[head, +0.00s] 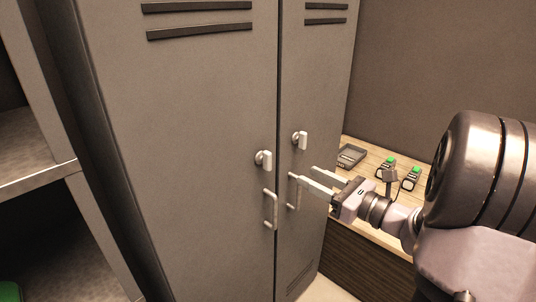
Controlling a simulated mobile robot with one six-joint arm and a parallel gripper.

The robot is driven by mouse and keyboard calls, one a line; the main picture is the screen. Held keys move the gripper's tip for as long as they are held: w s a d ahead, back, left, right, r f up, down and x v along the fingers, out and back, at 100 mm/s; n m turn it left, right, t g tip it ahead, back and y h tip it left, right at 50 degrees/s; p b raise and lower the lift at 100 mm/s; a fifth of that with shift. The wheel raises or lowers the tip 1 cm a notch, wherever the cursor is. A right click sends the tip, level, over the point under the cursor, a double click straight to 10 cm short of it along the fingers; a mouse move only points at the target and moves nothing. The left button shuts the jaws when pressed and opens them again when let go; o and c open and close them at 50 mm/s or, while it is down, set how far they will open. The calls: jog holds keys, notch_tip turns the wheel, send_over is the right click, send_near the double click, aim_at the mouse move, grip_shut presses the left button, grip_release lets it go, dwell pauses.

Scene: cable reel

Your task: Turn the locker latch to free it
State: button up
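A grey locker (190,120) with two doors stands in the middle of the head view. A light latch knob (264,160) sits on the left door near the seam. A similar latch knob (300,140) sits on the right door. Below them are a left pull handle (269,209) and a right pull handle (293,192). My gripper (302,172) reaches in from the right, its two fingers spread apart with nothing visible between them. The fingertips are in front of the right door, just below its latch; whether they touch anything I cannot tell.
A wooden bench (378,155) stands right of the locker. It carries a dark tray (351,156) and small green-topped items (411,178). A shelf (40,173) is at the left. Both locker doors look closed.

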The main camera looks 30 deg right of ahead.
aim_at(271, 158)
jog(key=b+x, duration=0.1)
jog(key=x, duration=1.2)
jog(key=shift+w+f, duration=0.15)
grip_shut()
